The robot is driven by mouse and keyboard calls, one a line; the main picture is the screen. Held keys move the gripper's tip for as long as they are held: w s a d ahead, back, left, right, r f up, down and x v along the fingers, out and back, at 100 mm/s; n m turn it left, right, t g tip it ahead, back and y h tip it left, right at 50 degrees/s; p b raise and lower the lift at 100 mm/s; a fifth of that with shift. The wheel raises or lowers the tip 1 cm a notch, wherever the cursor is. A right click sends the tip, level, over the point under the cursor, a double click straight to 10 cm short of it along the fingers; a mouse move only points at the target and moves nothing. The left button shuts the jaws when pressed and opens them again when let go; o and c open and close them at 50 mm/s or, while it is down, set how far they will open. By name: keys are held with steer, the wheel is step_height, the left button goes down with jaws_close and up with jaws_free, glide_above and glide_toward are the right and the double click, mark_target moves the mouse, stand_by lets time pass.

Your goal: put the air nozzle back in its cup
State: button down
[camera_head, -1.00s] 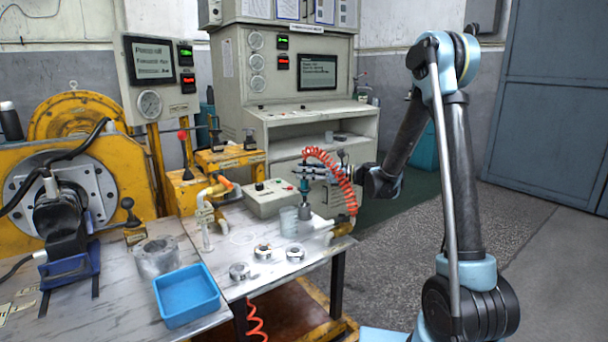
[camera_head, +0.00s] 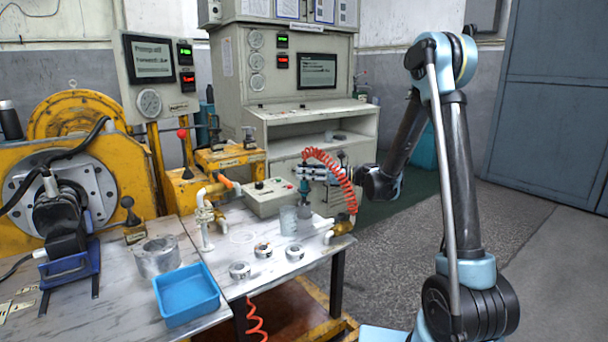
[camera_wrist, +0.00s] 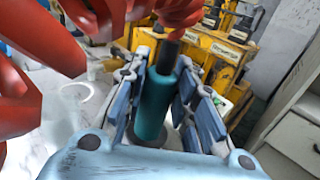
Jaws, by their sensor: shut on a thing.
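The air nozzle is a teal cylinder (camera_head: 304,187) with a dark top, fed by a coiled orange-red hose (camera_head: 343,176). In the wrist view the nozzle (camera_wrist: 154,103) stands between the two finger pads. My gripper (camera_head: 308,173) is shut on it, and it hangs about upright. A small grey cup (camera_head: 305,212) is directly under the nozzle on the table. In the wrist view a grey round rim (camera_wrist: 172,140) shows partly behind the nozzle. I cannot tell whether the lower end is just above the cup or inside its mouth.
A clear beaker (camera_head: 288,220) stands close left of the cup. A grey control box (camera_head: 268,197) is behind. Several metal rings (camera_head: 240,270) and a blue tray (camera_head: 186,294) lie nearer. A pipe with a yellow fitting (camera_head: 343,226) is at right.

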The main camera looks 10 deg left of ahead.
mark_target(305, 184)
steer(key=shift+f, duration=2.4)
steer(key=c, duration=1.2)
jaws_free()
steer(key=shift+d, duration=0.1)
